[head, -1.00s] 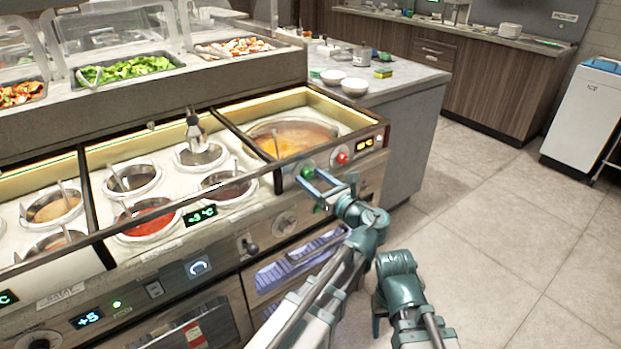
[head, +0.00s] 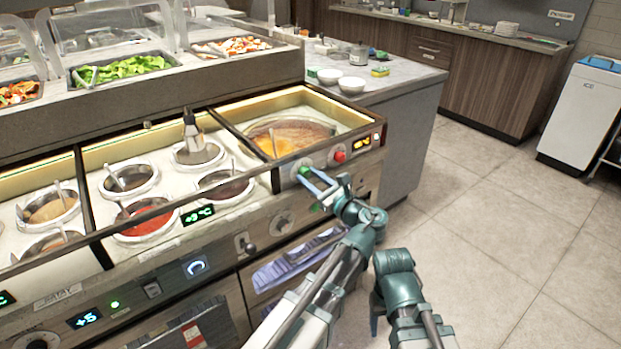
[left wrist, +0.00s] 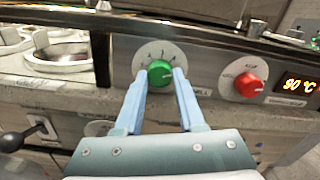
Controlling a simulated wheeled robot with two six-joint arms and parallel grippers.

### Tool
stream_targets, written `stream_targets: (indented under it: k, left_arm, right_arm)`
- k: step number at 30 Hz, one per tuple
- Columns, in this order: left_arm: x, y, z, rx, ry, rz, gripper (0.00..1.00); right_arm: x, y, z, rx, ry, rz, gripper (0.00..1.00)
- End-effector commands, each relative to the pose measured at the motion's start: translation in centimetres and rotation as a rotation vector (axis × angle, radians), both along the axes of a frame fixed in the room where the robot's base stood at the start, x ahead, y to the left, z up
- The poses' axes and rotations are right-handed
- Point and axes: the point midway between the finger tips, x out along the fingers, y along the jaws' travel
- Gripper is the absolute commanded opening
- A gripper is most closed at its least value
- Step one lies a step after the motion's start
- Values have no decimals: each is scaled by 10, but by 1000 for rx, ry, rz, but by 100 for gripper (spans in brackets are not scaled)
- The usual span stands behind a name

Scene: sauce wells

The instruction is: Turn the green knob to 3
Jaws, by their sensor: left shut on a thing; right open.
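The green knob (left wrist: 160,73) sits on a pale round dial (left wrist: 174,52) on the counter's front panel. It also shows in the head view (head: 305,171). My left gripper (left wrist: 160,78) has its two blue fingers on either side of the green knob and is shut on it. The fingers hide the knob's sides. Marks show around the dial's top, but the numbers are too small to read surely. My right gripper (head: 375,318) is low in the head view, away from the panel, mostly hidden by its own arm.
A red knob (left wrist: 249,84) is just right of the green one, with an orange display (left wrist: 298,83) beyond it. A soup well (head: 290,135) lies behind the panel. A black lever (left wrist: 14,140) sticks out at lower left.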

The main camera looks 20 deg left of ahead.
Motion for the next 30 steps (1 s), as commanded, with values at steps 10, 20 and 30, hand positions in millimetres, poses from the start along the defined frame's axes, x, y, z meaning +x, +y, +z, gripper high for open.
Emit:
stream_targets:
  k: [10, 20, 30]
  left_arm:
    - [0, 0, 0, -204, -261, 0, 0]
    - [0, -1, 0, -396, -508, 1, 0]
    - [0, -1, 1, -572, -733, 1, 0]
  right_arm:
    - [0, 0, 0, 0, 0, 0, 60]
    - [0, 0, 0, 0, 0, 0, 60]
    - [0, 0, 1, 0, 0, 0, 60]
